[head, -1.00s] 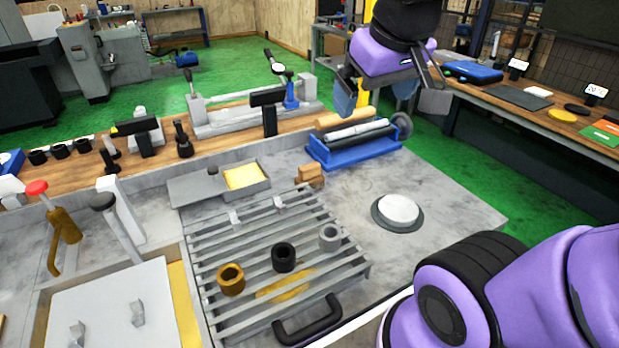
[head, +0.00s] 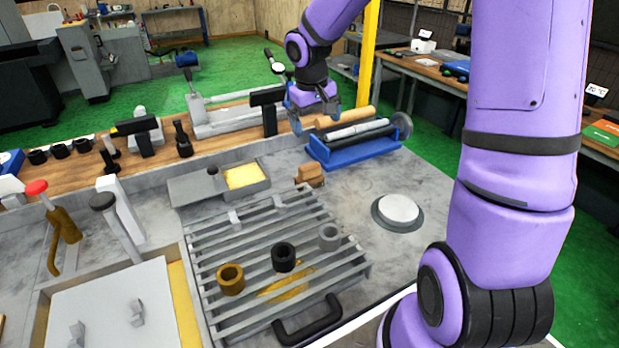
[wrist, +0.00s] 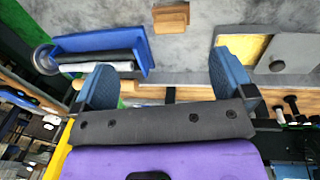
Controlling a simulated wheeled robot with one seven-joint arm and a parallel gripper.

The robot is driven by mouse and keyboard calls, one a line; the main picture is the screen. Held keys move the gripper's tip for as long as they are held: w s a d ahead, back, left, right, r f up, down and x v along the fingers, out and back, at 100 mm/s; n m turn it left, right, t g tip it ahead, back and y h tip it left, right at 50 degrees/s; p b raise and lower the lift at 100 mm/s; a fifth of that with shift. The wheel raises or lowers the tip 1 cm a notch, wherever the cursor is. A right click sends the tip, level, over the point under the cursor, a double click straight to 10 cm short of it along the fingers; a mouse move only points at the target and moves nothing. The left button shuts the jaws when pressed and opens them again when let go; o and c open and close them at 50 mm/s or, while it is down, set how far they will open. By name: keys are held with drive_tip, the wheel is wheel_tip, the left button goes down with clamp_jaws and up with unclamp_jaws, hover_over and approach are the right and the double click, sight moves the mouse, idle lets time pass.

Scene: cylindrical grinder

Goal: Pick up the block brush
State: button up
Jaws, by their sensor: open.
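The block brush appears to be the small brown wooden block (head: 310,175) on the grey table, between the slatted rack and the blue tray. It also shows at the top of the wrist view (wrist: 171,17), where its details are too small to tell. My gripper (head: 316,118) is open and empty, above and behind the block near the wooden rail. In the wrist view its two blue fingers (wrist: 163,75) are spread wide, with the block ahead of them and apart from them.
A blue tray (head: 355,154) with rollers stands right of the block. A shallow box with a yellow pad (head: 246,176) lies to the left. A slatted rack (head: 215,262) with several rings is in front. A white round disc (head: 398,208) lies on open table to the right.

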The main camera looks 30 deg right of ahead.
drive_tip(key=y, duration=0.2)
hover_over(309, 165)
drive_tip(key=shift+g, duration=0.3)
wheel_tip(309, 165, down, 9)
drive_tip(key=shift+s+d, duration=0.1)
drive_tip(key=shift+f, duration=5.45)
drive_tip(key=c, duration=0.7)
wheel_tip(309, 165, up, 10)
drive_tip(key=shift+r, duration=0.1)
drive_tip(key=o, duration=0.4)
drive_tip(key=shift+c, duration=1.2)
drive_tip(key=w+a, duration=0.5)
drive_tip(key=a, duration=0.4)
drive_tip(key=w+a, duration=0.6)
drive_tip(key=a, duration=0.3)
drive_tip(key=shift+w+f, duration=0.15)
drive_tip(key=shift+f, duration=0.3)
